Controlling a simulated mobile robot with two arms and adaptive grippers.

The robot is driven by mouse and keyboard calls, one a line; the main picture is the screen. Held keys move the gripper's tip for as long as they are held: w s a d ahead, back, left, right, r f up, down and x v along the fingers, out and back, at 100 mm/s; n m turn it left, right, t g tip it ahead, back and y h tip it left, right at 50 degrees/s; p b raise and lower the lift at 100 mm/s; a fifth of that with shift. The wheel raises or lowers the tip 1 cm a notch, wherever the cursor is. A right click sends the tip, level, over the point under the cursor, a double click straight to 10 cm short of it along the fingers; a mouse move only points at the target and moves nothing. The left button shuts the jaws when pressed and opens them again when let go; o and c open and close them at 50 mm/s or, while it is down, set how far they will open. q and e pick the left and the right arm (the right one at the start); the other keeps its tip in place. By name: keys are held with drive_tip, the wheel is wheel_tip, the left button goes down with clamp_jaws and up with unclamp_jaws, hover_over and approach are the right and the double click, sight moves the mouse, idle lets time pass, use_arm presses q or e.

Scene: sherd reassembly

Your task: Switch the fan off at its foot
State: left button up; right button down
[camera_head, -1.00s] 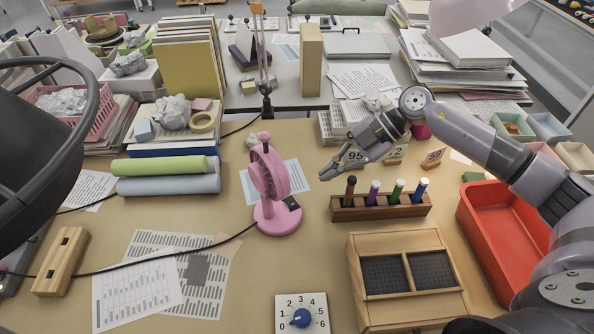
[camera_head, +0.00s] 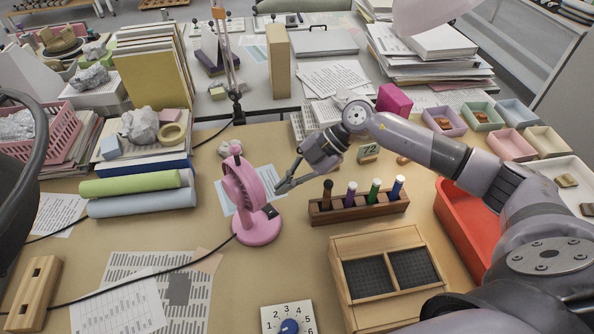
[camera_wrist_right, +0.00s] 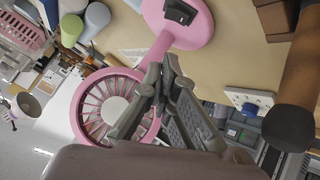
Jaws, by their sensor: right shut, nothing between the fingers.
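The pink fan (camera_head: 243,195) stands upright on the table in the head view, its round foot (camera_head: 257,229) flat on the tabletop. A black rocker switch (camera_head: 270,211) sits on the foot. In the right wrist view the fan's round guard (camera_wrist_right: 90,118) is at the left, and the switch (camera_wrist_right: 180,12) is at the top on the pink foot. My right gripper (camera_head: 280,189) is shut and empty, just right of the fan and above the switch side of the foot. Its fingertips (camera_wrist_right: 160,72) look apart from the switch. My left gripper is not in view.
A wooden rack (camera_head: 360,207) with several coloured markers stands right of the fan, close to my right gripper. A wooden box (camera_head: 385,240) and a red tray (camera_head: 450,215) lie nearer and right. Green and blue rolls (camera_head: 140,205) lie left. A dark cable (camera_head: 165,272) runs along the table.

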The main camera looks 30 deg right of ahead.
sight(273, 209)
drive_tip(key=x, duration=0.3)
drive_tip(key=shift+a+f, duration=0.15)
drive_tip(key=shift+a, duration=0.2)
drive_tip(key=f, duration=0.1)
drive_tip(key=w+f, duration=0.1)
drive_tip(key=shift+f, duration=0.3)
drive_tip(key=shift+w+f, duration=0.25)
drive_tip(key=shift+f, duration=0.35)
drive_tip(key=shift+w+a+g+p, duration=0.1)
drive_tip(key=shift+w+g+p, duration=0.2)
drive_tip(key=shift+p, duration=0.35)
drive_tip(key=shift+f+m, duration=0.3)
drive_tip(key=shift+f, duration=0.05)
drive_tip(key=shift+s, duration=0.1)
